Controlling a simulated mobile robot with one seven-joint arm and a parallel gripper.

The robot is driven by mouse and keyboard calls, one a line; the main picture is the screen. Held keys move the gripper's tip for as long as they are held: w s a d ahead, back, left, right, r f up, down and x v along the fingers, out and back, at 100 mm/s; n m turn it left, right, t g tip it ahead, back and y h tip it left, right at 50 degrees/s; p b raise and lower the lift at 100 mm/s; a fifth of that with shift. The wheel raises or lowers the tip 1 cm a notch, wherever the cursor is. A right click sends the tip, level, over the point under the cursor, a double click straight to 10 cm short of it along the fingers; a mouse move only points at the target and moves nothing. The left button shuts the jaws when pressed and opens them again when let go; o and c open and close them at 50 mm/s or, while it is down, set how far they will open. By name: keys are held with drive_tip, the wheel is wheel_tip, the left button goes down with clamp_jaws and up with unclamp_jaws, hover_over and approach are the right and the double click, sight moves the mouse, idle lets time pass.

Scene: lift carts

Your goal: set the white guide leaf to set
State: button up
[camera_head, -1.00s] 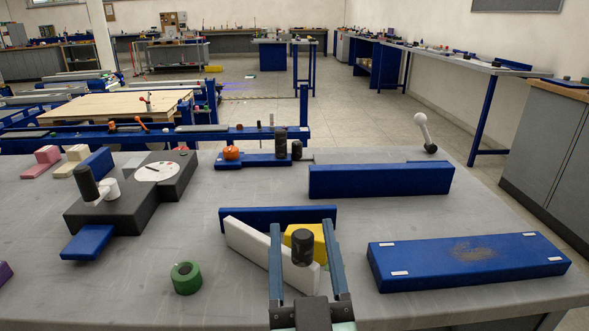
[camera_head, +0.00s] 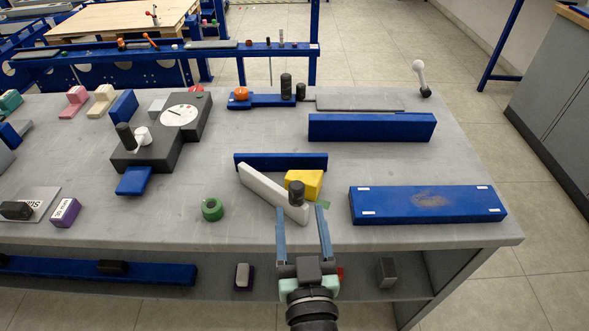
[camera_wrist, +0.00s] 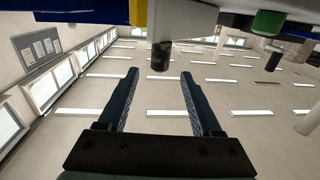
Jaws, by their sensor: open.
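The white guide leaf (camera_head: 262,184) lies at a slant on the grey bench in the head view, running from the low blue fence (camera_head: 275,161) toward the front edge. A yellow block (camera_head: 311,182) is beside the leaf, and a small green mark (camera_head: 324,204) lies to the right of the leaf's near end. My gripper (camera_head: 301,210) is open and empty, its fingertips just short of the knob, which lines up with the gap between them in the wrist view (camera_wrist: 160,74).
A long blue block (camera_head: 400,206) is to the right, another blue block (camera_head: 370,128) behind. A dark fixture with a dial (camera_head: 180,116) stands farther left. The bench front between ring and fixture is clear.

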sight(296, 183)
drive_tip(key=w, duration=0.3)
drive_tip(key=w+p, duration=0.1)
drive_tip(key=w, duration=0.2)
drive_tip(key=w+a, duration=0.1)
drive_tip(key=w, duration=0.3)
drive_tip(key=shift+p, duration=0.35)
drive_tip(key=shift+c, duration=0.2)
clamp_jaws()
idle(0.7)
